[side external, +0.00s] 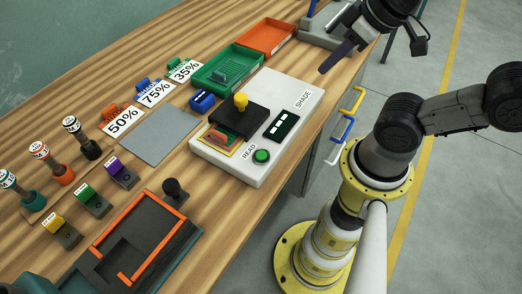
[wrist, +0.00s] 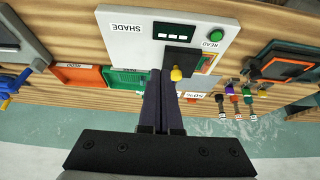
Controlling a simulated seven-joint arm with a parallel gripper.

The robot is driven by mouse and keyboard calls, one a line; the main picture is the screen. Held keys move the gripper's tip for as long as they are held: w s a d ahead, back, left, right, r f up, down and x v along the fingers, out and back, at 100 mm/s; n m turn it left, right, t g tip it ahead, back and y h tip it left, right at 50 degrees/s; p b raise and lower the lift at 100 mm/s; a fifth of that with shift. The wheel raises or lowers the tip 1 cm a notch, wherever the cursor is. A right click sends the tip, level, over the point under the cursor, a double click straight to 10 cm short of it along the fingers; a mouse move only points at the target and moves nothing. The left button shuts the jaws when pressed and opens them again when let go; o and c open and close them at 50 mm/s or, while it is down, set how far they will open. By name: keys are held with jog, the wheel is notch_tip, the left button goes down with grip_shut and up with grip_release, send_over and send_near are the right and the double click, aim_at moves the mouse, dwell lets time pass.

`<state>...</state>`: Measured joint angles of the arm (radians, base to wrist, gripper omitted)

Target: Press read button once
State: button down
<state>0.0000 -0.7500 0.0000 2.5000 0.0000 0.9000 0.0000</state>
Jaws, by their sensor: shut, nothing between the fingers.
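The green READ button (side external: 261,156) sits on the near corner of the white SHADE device (side external: 281,88), next to the READ label. It also shows in the wrist view (wrist: 215,35) near the device's edge. The device carries a dark display (side external: 282,126) and a black plate with a yellow knob (side external: 240,100); a colored card lies partly under the plate. My gripper (side external: 325,69) is shut and empty, held above the device's far right end in the side view. In the wrist view my fingers (wrist: 162,75) lie side by side, apart from the button.
A green tray (side external: 226,67) and an orange tray (side external: 266,36) stand behind the device. Percent-labelled clips, a grey mat (side external: 160,135), stamps and colored blocks lie to the left. A black tray with an orange frame (side external: 140,240) is at the front.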

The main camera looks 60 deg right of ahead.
jog(key=m+t+y, duration=0.2)
jog(key=y, duration=0.3)
send_over(267, 155)
notch_tip(267, 155, down, 6)
jog(key=shift+r, duration=0.1)
jog(key=shift+f, duration=4.4)
jog(key=shift+f, duration=0.15)
jog(key=shift+f, duration=0.3)
